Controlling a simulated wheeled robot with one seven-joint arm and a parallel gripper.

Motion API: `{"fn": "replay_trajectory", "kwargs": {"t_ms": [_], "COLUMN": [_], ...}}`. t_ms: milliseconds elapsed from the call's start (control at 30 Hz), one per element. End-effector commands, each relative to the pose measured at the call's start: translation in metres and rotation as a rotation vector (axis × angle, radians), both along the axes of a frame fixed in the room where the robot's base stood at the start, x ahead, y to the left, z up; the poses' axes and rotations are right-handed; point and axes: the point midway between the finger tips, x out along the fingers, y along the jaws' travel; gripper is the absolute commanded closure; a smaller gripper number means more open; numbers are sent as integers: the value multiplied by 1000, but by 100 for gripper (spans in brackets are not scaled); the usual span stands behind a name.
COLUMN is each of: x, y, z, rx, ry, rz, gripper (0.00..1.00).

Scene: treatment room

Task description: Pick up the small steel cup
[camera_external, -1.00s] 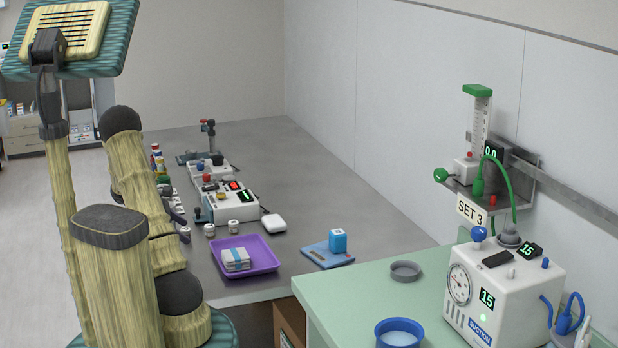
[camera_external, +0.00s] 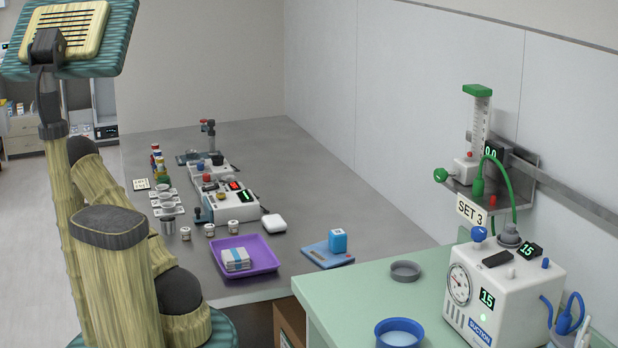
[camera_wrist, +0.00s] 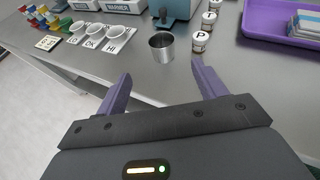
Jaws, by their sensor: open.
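The small steel cup (camera_wrist: 161,47) stands upright on the grey counter, in the upper middle of the wrist view. In the external view the cup (camera_external: 168,226) is near the counter's left edge. My gripper (camera_wrist: 161,76) is open and empty, its two purple fingers spread apart. In the wrist view the cup lies beyond the fingertips, between their lines and clear of both. In the external view the gripper is hidden behind my own body.
White labelled jars (camera_wrist: 200,41) stand just right of the cup. White cups on labelled cards (camera_wrist: 93,36) are to its left. A teal-based device (camera_wrist: 172,18) stands behind it. A purple tray (camera_external: 245,255) lies farther right. The counter's front edge is near the fingers.

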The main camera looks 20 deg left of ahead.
Motion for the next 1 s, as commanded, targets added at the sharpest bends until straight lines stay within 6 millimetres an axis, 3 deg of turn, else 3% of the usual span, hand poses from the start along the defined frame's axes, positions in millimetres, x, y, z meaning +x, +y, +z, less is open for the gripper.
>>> {"fn": "replay_trajectory", "kwargs": {"t_ms": [600, 1000], "x": [91, 96], "y": [-28, -29], "z": [-39, -41], "rx": [1, 2], "ry": [1, 0], "rz": [-3, -2], "gripper": [30, 30]}}
